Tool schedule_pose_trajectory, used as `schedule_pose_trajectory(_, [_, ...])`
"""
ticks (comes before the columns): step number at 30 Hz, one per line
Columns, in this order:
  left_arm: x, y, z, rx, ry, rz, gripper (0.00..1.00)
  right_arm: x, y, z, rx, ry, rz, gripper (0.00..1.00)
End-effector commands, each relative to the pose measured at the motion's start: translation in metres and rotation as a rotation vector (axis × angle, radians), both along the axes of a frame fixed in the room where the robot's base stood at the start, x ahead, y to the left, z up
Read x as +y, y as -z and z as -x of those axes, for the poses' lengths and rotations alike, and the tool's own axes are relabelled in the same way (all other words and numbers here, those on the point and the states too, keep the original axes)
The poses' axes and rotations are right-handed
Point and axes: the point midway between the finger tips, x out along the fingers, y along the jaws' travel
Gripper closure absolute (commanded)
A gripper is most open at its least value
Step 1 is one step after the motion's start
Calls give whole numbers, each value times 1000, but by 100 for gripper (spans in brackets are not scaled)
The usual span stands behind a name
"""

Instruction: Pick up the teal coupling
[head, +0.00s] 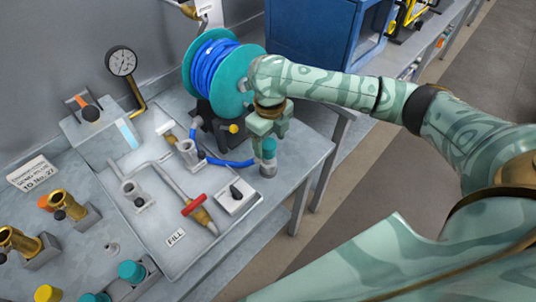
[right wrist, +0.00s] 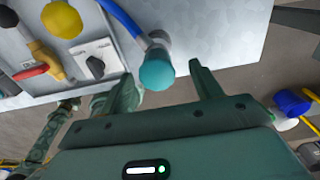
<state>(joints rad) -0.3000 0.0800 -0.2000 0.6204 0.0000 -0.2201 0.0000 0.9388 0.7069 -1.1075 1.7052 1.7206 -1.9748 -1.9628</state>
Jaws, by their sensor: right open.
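The teal coupling (head: 269,146) stands near the right edge of the workbench, its teal part above a grey end, with a blue hose (head: 232,162) running to it. My right gripper (head: 266,134) is directly above it, pointing down. In the right wrist view the teal coupling (right wrist: 157,72) lies between the two open fingers, closer to the left finger. I cannot tell whether either finger touches it. My left gripper is not in view.
A teal reel (head: 203,50) of blue hose stands just behind my right gripper. A metal panel with a red-handled valve (head: 194,205) and a switch box (head: 237,196) lies to the left. Teal caps (head: 131,271) sit at the front. The bench edge is close on the right.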

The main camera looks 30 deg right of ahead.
Motion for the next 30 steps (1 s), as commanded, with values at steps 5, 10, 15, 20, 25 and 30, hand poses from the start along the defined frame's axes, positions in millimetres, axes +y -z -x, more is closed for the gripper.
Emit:
schedule_pose_trajectory(5, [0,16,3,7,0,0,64,4,35,1,6,0,0,36])
schedule_pose_trajectory(10, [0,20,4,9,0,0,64,3,46,0,0,-1,0,36])
schedule_pose_trajectory(15, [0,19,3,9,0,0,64,3,44,0,0,-1,1,44])
schedule_pose_trajectory(20, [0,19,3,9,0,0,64,3,44,0,0,-1,1,88])
schedule_pose_trajectory(25, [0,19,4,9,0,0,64,3,43,-1,-1,-1,1,95])
schedule_pose_trajectory(30, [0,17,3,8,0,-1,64,3,40,-1,-1,-1,1,95])
